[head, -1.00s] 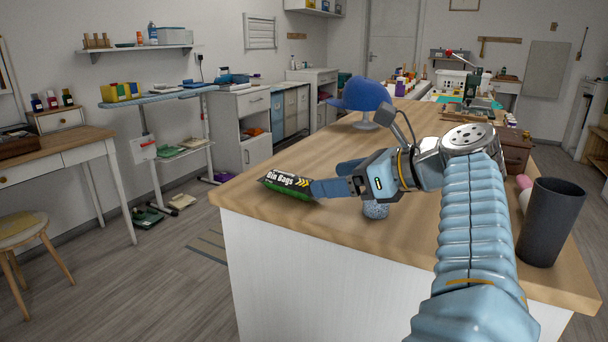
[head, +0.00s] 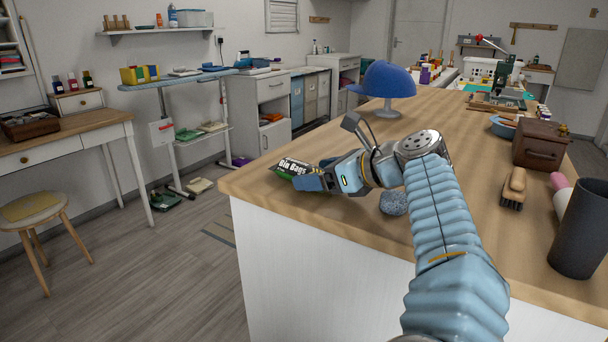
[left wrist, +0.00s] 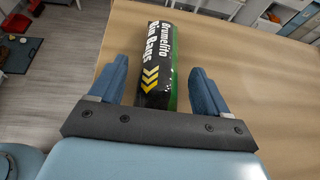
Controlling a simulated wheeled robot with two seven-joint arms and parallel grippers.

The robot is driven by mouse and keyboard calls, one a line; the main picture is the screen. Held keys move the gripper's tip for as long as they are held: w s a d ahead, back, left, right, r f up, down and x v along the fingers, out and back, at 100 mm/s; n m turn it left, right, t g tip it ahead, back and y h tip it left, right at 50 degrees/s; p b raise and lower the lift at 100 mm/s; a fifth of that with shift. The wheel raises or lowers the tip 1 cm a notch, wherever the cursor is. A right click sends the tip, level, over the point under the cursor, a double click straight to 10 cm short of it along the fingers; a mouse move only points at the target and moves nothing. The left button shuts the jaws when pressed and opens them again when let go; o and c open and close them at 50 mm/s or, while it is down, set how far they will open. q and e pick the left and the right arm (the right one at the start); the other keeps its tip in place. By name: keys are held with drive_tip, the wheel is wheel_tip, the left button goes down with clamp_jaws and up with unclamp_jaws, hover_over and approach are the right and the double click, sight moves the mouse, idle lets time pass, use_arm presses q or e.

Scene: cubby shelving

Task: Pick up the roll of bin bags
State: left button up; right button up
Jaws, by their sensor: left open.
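The roll of bin bags (head: 291,168) is black and green with white lettering and yellow chevrons. It lies on the wooden counter near its left corner. My left gripper (head: 318,178) is open right at the roll, partly hiding it in the head view. In the left wrist view the roll (left wrist: 158,62) lies lengthwise, its near end between the two blue fingers of my left gripper (left wrist: 156,95). A gap shows on each side of it, wider on the right. My right gripper is not in view.
On the counter (head: 440,125) are a blue cap on a stand (head: 386,82), a grey speckled item (head: 394,202) by my left forearm, a brush (head: 514,188), a brown box (head: 540,145) and a dark cup (head: 583,230). The counter edge lies just beyond the roll.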

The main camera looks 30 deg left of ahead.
use_arm(q)
drive_tip(key=x, duration=0.2)
drive_tip(key=shift+a+f, duration=0.15)
drive_tip(key=shift+a, duration=0.1)
drive_tip(key=c, duration=1.2)
